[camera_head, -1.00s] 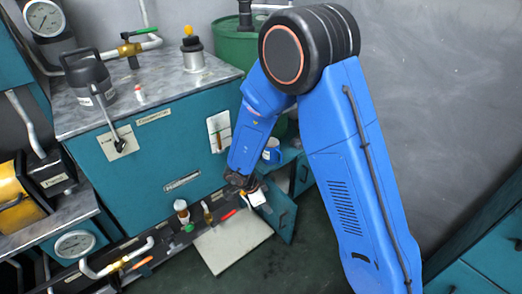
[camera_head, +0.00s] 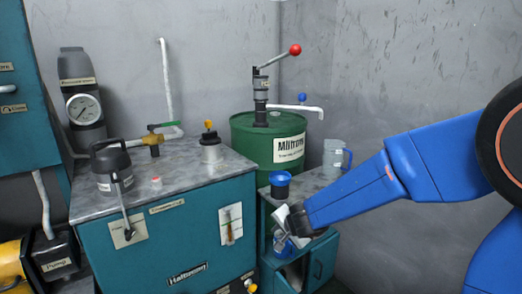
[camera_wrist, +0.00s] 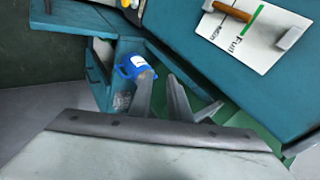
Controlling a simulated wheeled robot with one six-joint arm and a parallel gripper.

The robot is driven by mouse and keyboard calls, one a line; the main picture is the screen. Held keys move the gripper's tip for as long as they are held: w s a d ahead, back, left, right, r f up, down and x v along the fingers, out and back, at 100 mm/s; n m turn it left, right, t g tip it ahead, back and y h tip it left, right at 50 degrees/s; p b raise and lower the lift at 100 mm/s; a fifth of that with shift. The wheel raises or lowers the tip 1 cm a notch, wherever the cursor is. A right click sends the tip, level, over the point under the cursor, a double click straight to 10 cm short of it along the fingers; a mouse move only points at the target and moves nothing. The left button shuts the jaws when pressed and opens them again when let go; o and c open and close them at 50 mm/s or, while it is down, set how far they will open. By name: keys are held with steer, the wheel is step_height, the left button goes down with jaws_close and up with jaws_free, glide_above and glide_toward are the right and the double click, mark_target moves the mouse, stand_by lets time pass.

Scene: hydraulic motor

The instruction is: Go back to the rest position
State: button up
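My blue arm reaches in from the right in the head view. My gripper (camera_head: 290,222) is in front of the small cabinet beside the teal machine, above its open shelf. In the wrist view my gripper (camera_wrist: 162,92) shows two grey fingers apart, with nothing visible between them. A blue-rimmed container (camera_wrist: 135,68) with a white label lies beyond the left finger. In the head view a blue and clear container (camera_head: 281,243) sits in the open cabinet, just below my gripper and partly hidden.
A blue funnel-like cup (camera_head: 280,183) and a clear jug (camera_head: 335,155) stand on the small cabinet top. A green drum (camera_head: 262,140) with a red-knobbed pump is behind. The teal machine (camera_head: 170,235) carries a black-handled can (camera_head: 112,170) and a yellow-topped valve (camera_head: 211,148).

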steer(key=s+d+r+n+y, duration=0.1)
steer(key=s+d+r+n, duration=0.2)
steer(key=s+r, duration=0.3)
steer(key=s+d+r+n+y, duration=0.2)
steer(key=s+d+r+n, duration=0.1)
steer(key=s+r, duration=0.3)
steer(key=s+d+f+n+g+h, duration=0.1)
steer(key=s+d+h, duration=0.2)
steer(key=s+d, duration=0.5)
steer(key=s+d+f+n+g+h, duration=0.1)
steer(key=s+d+n+g+h, duration=0.1)
steer(key=s+d, duration=0.6)
steer(key=s+h, duration=0.1)
steer(key=s, duration=0.5)
steer(key=shift+d, duration=0.4)
